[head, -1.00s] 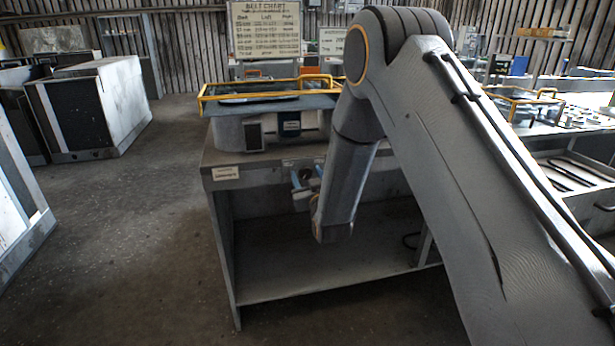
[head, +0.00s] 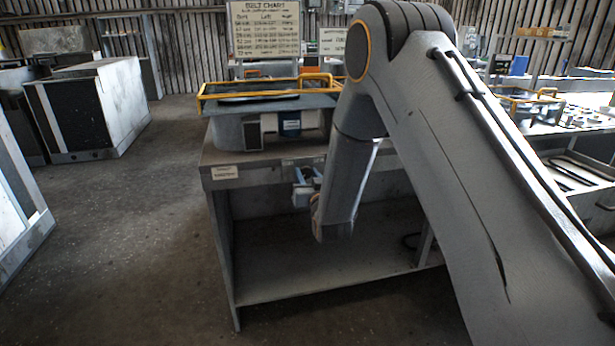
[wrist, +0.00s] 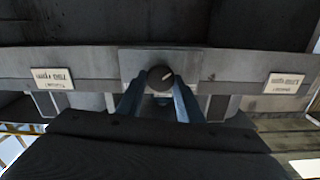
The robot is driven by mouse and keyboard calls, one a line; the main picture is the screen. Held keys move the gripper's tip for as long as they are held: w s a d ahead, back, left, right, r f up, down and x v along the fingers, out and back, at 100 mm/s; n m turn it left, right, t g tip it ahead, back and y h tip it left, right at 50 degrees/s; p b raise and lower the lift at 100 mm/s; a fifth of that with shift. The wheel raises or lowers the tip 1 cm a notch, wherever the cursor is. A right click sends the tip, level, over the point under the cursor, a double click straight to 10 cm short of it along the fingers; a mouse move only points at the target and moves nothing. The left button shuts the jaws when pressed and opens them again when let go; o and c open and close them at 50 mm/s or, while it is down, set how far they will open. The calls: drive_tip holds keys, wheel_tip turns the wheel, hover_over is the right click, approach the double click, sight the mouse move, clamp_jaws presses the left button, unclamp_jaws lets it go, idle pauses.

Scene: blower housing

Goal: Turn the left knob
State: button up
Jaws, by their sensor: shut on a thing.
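A round dark knob (wrist: 160,77) with a pale pointer mark sits on a grey plate (wrist: 190,62) on the front edge of the bench. The pointer slants up to the right in the wrist view. My gripper (wrist: 158,88) has its two blue fingers on either side of the knob and is shut on it. In the head view my gripper (head: 306,188) is at the bench front, partly behind my arm. The knob cannot be made out there.
Pale labels (wrist: 50,78) and (wrist: 284,83) flank the plate in the wrist view. The blower housing (head: 265,128) with a yellow rail stands on the bench (head: 213,160). An open shelf space lies below.

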drive_tip(key=o, duration=1.1)
drive_tip(key=shift+c, duration=0.2)
drive_tip(key=v, duration=0.8)
drive_tip(key=shift+b, duration=0.3)
drive_tip(key=shift+w, duration=0.1)
